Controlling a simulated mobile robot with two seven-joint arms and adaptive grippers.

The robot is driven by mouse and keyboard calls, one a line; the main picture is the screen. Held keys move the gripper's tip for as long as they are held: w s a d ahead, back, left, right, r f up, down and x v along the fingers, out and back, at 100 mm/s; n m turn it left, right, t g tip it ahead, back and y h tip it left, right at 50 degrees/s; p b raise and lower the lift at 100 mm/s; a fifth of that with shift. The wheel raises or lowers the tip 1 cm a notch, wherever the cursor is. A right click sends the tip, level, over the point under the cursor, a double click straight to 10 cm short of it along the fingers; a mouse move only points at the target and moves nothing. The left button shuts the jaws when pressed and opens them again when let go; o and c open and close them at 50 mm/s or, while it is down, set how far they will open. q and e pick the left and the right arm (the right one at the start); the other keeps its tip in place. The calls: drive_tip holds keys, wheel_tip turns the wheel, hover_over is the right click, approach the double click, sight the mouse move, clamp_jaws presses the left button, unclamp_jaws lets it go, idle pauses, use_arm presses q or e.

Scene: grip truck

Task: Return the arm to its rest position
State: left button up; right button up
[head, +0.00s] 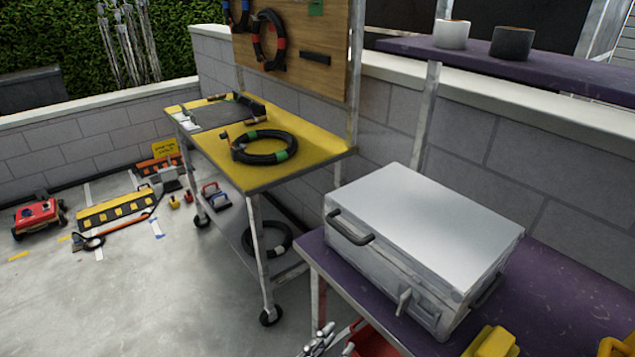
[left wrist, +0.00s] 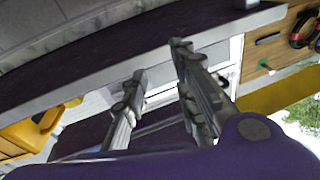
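My left gripper (head: 322,340) shows at the bottom edge of the head view, its grey metal fingers partly cut off by the frame. It is in front of the purple workbench (head: 570,285), below and left of the silver case. In the left wrist view the same gripper (left wrist: 158,60) has its two jointed fingers spread apart with nothing between them. My right gripper shows in neither view.
A closed silver case (head: 420,230) sits on the purple bench. A yellow object (head: 492,342) and a red object (head: 370,341) are near the front. A yellow-topped cart (head: 310,155) bears a coiled black hose (head: 264,147). Open floor (head: 170,290) lies left.

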use_arm(q)
drive_tip(key=s+a+f+n+g+y+p, duration=0.1)
drive_tip(key=s+a+f+n+y+p, duration=0.15)
drive_tip(key=s+a+f+y, duration=0.35)
drive_tip(key=s+a+f+n+g+y+p, duration=0.2)
drive_tip(key=a+f+n+y, duration=0.1)
drive_tip(key=a, duration=0.5)
drive_tip(key=s+a+f+n+g+y+p, duration=0.1)
drive_tip(key=s+a, duration=0.3)
drive_tip(key=s, duration=0.4)
drive_tip(key=s+a+f+n+g+y+p, duration=0.1)
drive_tip(key=s+a+n+g+y+p, duration=0.1)
drive_tip(key=s+a, duration=0.3)
drive_tip(key=s, duration=0.4)
drive_tip(key=shift+f, duration=0.15)
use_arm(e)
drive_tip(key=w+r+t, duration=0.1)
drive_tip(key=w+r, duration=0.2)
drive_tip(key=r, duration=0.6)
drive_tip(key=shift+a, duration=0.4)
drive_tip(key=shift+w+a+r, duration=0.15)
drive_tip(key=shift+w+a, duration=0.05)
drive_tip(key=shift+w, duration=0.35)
